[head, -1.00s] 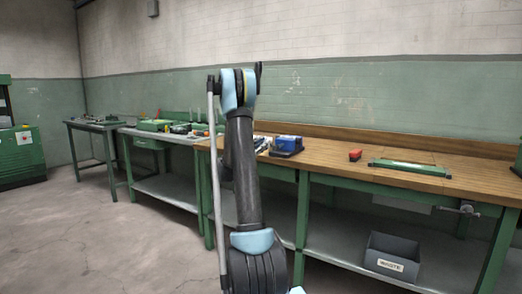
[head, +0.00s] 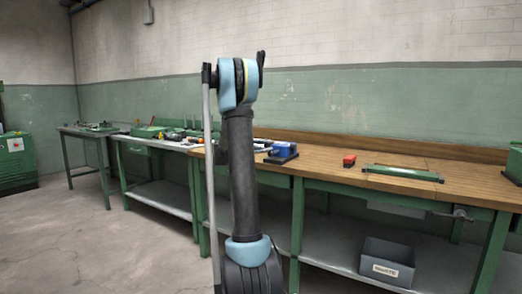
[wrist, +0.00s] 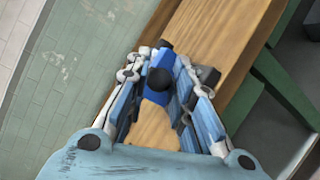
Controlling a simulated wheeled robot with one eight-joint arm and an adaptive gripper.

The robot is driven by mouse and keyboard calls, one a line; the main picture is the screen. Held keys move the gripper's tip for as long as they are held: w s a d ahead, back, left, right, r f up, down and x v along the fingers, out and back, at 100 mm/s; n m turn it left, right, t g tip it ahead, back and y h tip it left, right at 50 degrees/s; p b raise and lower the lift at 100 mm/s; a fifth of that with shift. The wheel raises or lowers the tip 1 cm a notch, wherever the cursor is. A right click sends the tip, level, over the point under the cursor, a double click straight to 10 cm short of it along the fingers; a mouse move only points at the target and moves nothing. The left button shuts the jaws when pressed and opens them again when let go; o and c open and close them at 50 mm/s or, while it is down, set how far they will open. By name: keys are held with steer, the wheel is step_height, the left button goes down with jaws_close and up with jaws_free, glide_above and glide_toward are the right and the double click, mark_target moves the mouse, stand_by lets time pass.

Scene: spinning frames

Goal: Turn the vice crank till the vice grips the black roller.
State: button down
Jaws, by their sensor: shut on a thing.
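The blue vice (head: 283,152) stands on a dark base on the wooden workbench (head: 340,165), right of my arm in the head view. In the wrist view the blue vice (wrist: 155,98) shows between my fingers, above the wood. My gripper (wrist: 163,74) reaches down over it, shut on the vice crank, whose round black knob (wrist: 159,81) shows between the two blue-grey fingers. The fingers hide most of the crank. I cannot make out the black roller or the gap between the vice jaws. In the head view my arm hides my gripper.
A red object (head: 349,160) and a green flat tool (head: 402,173) lie right of the vice. A grey waste bin (head: 386,263) sits on the lower shelf. More benches with tools stand to the left. The wall (head: 400,120) runs close behind the bench.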

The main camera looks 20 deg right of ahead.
steer(key=shift+s+d+f+m+y, duration=0.1)
steer(key=shift+s+d+m+y, duration=0.1)
steer(key=shift+s+m+y, duration=0.3)
steer(key=shift+s+d+m+y, duration=0.1)
steer(key=shift+s+d+m, duration=0.1)
steer(key=shift+m, duration=0.5)
steer(key=s+d+f+m+t+y, duration=0.2)
steer(key=f+m+t+y, duration=0.3)
steer(key=m, duration=0.6)
steer(key=shift+s+d+f+m+y, duration=0.35)
steer(key=shift+s+y, duration=0.15)
steer(key=shift+s, duration=0.1)
steer(key=c, duration=1.6)
jaws_free()
steer(key=shift+a, duration=0.1)
steer(key=shift+o, duration=0.8)
steer(key=shift+s, duration=0.1)
